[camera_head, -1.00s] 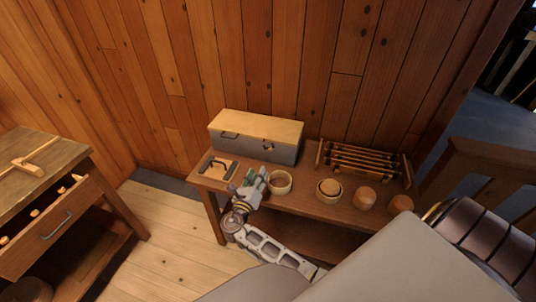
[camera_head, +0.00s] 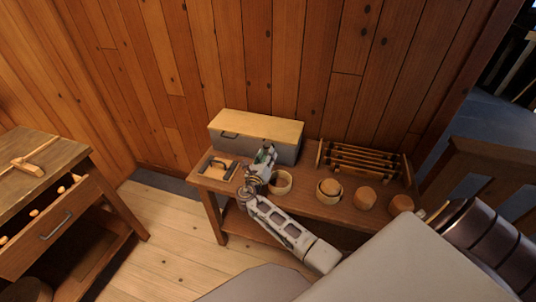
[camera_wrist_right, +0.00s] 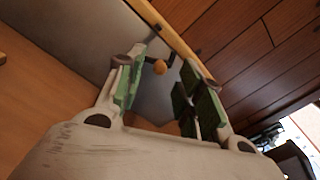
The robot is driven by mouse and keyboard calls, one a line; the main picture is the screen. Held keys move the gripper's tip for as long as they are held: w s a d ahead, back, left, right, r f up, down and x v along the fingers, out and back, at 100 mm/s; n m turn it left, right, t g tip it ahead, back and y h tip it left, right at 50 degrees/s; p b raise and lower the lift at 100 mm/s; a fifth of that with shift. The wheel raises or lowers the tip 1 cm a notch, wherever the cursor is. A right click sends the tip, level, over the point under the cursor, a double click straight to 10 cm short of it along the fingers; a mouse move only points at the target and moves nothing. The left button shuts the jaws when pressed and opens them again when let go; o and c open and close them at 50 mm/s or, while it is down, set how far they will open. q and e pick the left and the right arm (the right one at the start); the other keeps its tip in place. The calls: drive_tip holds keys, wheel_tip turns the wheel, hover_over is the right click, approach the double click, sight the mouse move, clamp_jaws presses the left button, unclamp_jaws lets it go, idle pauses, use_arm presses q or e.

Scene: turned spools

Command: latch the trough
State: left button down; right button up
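The trough (camera_head: 285,152) is a long grey box with a pale wooden lid (camera_head: 257,125), at the back left of the bench against the wall. The lid lies shut on it. A dark latch (camera_head: 229,135) shows at the left of its front. My right gripper (camera_head: 267,152) is at the right part of the trough's front and hides that latch in the head view. Its green-padded fingers (camera_wrist_right: 163,74) are apart, with the knob between or just beyond them; contact is unclear. My left gripper is out of view.
On the bench (camera_head: 327,210) are a wooden plate with a dark handle (camera_head: 217,167), a ring-shaped bowl (camera_head: 282,182), several turned wooden pieces (camera_head: 365,199) and a spindle rack (camera_head: 362,160). A table with an open drawer (camera_head: 55,232) stands left.

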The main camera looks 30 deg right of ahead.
drive_tip(key=shift+x, duration=0.95)
clamp_jaws()
